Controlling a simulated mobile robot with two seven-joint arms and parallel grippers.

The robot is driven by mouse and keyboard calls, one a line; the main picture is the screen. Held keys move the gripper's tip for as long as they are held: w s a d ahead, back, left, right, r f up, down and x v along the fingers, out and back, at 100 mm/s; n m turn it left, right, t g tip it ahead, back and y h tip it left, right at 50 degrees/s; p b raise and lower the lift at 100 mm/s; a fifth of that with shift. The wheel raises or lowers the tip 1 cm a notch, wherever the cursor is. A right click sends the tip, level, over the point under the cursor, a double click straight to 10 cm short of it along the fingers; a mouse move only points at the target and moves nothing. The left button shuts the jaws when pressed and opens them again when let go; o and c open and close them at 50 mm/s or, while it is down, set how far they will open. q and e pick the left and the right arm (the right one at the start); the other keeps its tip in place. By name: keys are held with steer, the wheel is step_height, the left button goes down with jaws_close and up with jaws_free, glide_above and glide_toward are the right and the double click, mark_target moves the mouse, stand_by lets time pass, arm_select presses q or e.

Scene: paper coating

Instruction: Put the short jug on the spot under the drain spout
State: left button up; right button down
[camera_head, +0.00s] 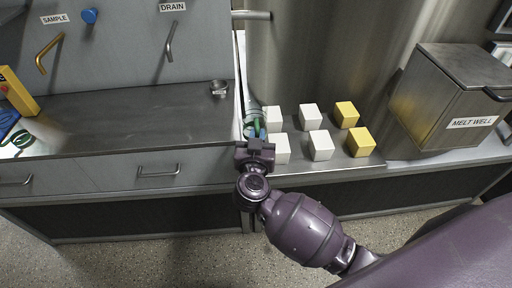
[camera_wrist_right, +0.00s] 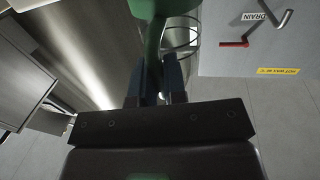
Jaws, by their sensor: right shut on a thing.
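My right gripper (camera_head: 256,134) is shut on the green handle of a clear jug (camera_head: 249,112), at the right end of the grey counter. Gripper and arm hide part of the jug. In the right wrist view the green handle (camera_wrist_right: 152,45) is between the two fingers, and the clear rim (camera_wrist_right: 181,30) shows beyond. I cannot tell its height or whether it touches a surface. The drain spout (camera_head: 169,42) is a bent metal tube on the back panel under the DRAIN label, left of the jug. It also shows in the wrist view (camera_wrist_right: 284,20). My left gripper is not in view.
White and yellow cubes (camera_head: 321,145) stand just right of the gripper. A small metal cup (camera_head: 218,87) is on the counter (camera_head: 130,125), whose middle is clear. A brass sample spout (camera_head: 48,54), a yellow object (camera_head: 18,92) and green-blue items (camera_head: 18,139) are at left. The melt well (camera_head: 450,100) is at right.

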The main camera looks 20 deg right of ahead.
steer(key=shift+x, duration=1.05)
steer(key=shift+w+a+f+b, duration=0.15)
steer(key=shift+f+b, duration=0.1)
steer(key=shift+f, duration=0.2)
steer(key=shift+w+f+b, duration=0.1)
steer(key=shift+f+b, duration=0.1)
steer(key=shift+f, duration=0.3)
step_height(320, 180, down, 5)
steer(key=shift+r+b, duration=0.15)
steer(key=shift+b, duration=0.75)
steer(key=shift+w+f, duration=0.1)
steer(key=shift+f, duration=0.15)
steer(key=shift+r, duration=0.1)
